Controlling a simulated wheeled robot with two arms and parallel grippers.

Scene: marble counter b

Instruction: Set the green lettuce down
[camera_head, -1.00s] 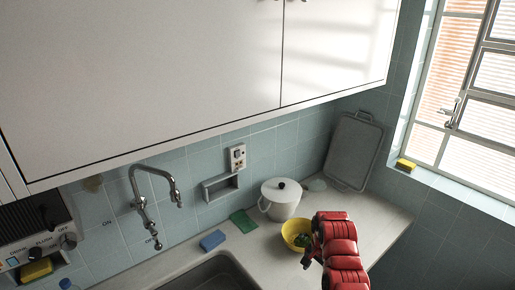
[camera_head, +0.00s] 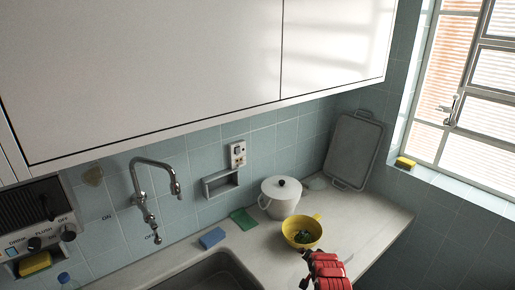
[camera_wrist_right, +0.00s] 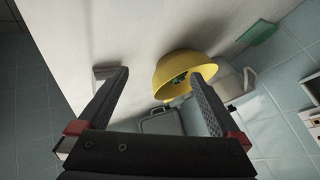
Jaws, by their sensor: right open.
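The green lettuce (camera_head: 303,237) lies inside the yellow bowl (camera_head: 315,226) on the counter. In the right wrist view only a small part of the lettuce (camera_wrist_right: 179,84) shows inside the bowl (camera_wrist_right: 195,65); the bowl's wall hides the rest. My right gripper (camera_head: 303,268) is in front of the bowl, nearer to me, and apart from it. In the right wrist view its two fingers (camera_wrist_right: 160,73) are spread with nothing held between them. My left gripper is not in view.
A white lidded pot (camera_head: 281,200) stands behind the bowl. A green cloth or sponge (camera_head: 243,219) and a blue sponge (camera_head: 212,238) lie left of it, by the sink (camera_head: 205,275). A grey tray (camera_head: 354,150) leans on the wall. Counter right of the bowl (camera_head: 375,222) is clear.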

